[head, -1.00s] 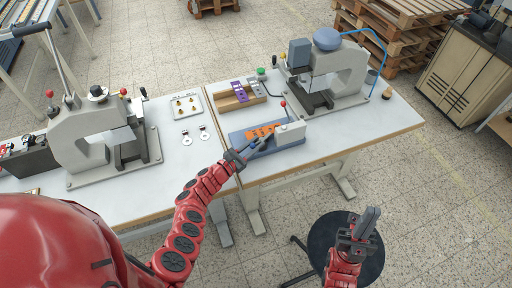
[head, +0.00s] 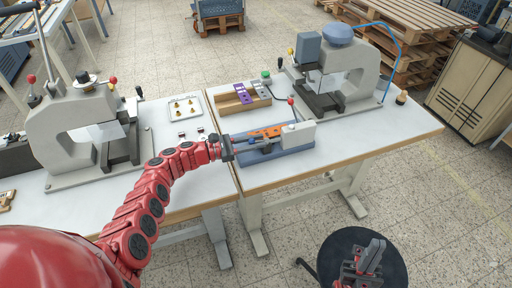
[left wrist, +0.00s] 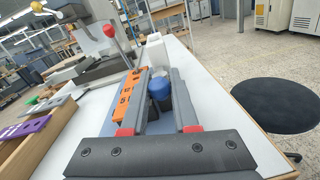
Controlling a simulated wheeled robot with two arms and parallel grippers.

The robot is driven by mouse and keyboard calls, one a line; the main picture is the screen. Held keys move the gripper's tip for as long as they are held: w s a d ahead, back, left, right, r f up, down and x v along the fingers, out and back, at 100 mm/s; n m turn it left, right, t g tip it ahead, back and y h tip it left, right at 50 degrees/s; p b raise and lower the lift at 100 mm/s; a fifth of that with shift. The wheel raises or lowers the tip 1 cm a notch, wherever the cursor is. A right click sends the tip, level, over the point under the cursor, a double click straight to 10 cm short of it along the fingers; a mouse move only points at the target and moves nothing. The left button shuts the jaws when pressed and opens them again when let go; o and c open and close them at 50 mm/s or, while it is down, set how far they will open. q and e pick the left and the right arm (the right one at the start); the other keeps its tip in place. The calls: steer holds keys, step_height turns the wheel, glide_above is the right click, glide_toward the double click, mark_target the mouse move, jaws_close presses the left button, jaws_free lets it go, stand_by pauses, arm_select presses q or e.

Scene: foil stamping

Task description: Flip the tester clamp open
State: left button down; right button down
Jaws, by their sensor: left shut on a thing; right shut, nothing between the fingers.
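The tester has a blue base (head: 262,155), an orange strip (head: 266,131), a white block (head: 298,135) and an upright lever with a red knob (head: 291,101). It stands near the front left of the right table. My left gripper (head: 258,144) reaches over it from the left, fingers pointing toward the white block. In the left wrist view, a blue rounded grip (left wrist: 159,87), apparently the clamp handle, sits between the fingers beside the orange strip (left wrist: 130,96). The gripper is shut on it; the clamp's linkage is largely hidden. My right gripper (head: 372,250) is shut and empty, above the stool.
A grey press with a blue dome (head: 340,33) stands behind the tester. A wooden rack (head: 238,102) with purple pieces is behind it to the left. Another press (head: 75,125) and a small tray (head: 186,106) stand on the left table. A round black stool (head: 335,245) stands in front.

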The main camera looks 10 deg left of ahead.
stand_by(0.3)
arm_select(q)
steer(key=c, duration=0.7)
jaws_free()
steer(key=v, duration=1.7)
steer(key=shift+s+a, duration=0.1)
steer(key=shift+a, duration=0.05)
steer(key=shift+f, duration=0.1)
